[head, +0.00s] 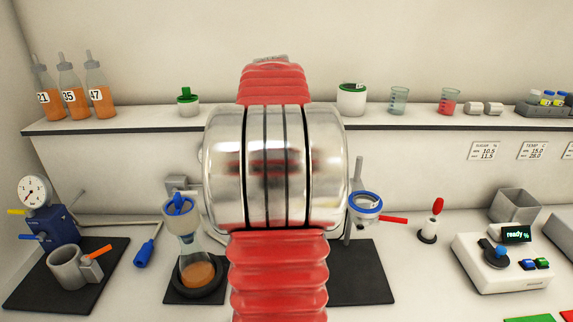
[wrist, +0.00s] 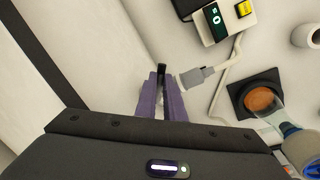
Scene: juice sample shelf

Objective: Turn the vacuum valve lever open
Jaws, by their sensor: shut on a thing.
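In the wrist view, my gripper (wrist: 161,84) has its two purple fingers closed around a small black lever (wrist: 162,70). The lever's tip sticks out beyond the fingertips. A grey valve body (wrist: 197,76) lies just right of the fingers, with a pale hose running from it towards a pump box (wrist: 212,20) with a lit display and a yellow button. How far the lever is turned cannot be told.
A flask of orange liquid (head: 197,272) with a blue collar stands on a black mat, close right of the gripper in the wrist view (wrist: 262,98). A shelf (head: 140,125) with bottles and cups runs behind. A gauge unit (head: 50,222) stands left; a white instrument (head: 500,262) stands right.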

